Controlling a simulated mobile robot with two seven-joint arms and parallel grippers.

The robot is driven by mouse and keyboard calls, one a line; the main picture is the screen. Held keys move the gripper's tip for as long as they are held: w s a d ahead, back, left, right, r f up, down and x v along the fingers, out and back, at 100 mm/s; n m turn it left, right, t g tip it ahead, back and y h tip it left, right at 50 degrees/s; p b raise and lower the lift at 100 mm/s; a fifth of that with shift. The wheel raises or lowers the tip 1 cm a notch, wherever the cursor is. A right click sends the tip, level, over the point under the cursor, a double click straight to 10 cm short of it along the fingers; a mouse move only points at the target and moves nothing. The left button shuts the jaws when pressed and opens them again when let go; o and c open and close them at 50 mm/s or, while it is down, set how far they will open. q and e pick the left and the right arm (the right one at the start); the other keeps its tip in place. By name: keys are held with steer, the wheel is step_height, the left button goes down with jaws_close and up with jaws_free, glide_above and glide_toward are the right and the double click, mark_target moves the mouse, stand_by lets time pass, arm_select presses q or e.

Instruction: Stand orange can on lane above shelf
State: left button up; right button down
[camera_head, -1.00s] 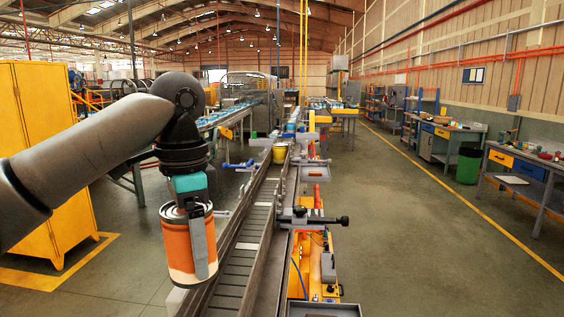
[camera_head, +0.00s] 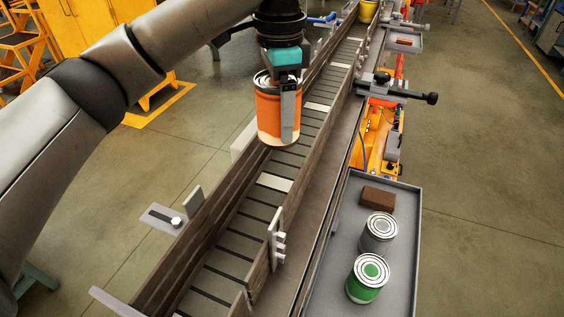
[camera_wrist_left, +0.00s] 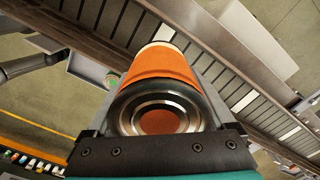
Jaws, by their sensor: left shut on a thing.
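The orange can (camera_head: 268,112) is upright in the head view, with a pale band at its bottom. My left gripper (camera_head: 284,100) is shut on it and holds it over the slatted lane (camera_head: 246,216), near the lane's left wall. In the left wrist view the can (camera_wrist_left: 163,70) fills the middle, its metal-rimmed end close to the camera, with the slats beyond it. Whether the can's bottom touches anything is hard to tell. A shelf (camera_head: 345,250) is beside the lane at lower right. My right gripper is not in view.
A green can (camera_head: 367,279), a grey can (camera_head: 378,233) and a brown block (camera_head: 378,197) rest on the shelf. A yellow bucket (camera_head: 368,11) is far up the lane. A black-handled clamp (camera_head: 400,92) juts out right. A small bracket (camera_head: 172,217) projects left.

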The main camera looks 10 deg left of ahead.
arm_select(q)
step_height(320, 180, down, 12)
steer(key=shift+r+p, duration=0.1)
steer(key=shift+p, duration=0.2)
steer(key=o, duration=1.2)
step_height(320, 180, up, 12)
steer(key=shift+r+b, duration=0.1)
steer(key=shift+b, duration=0.2)
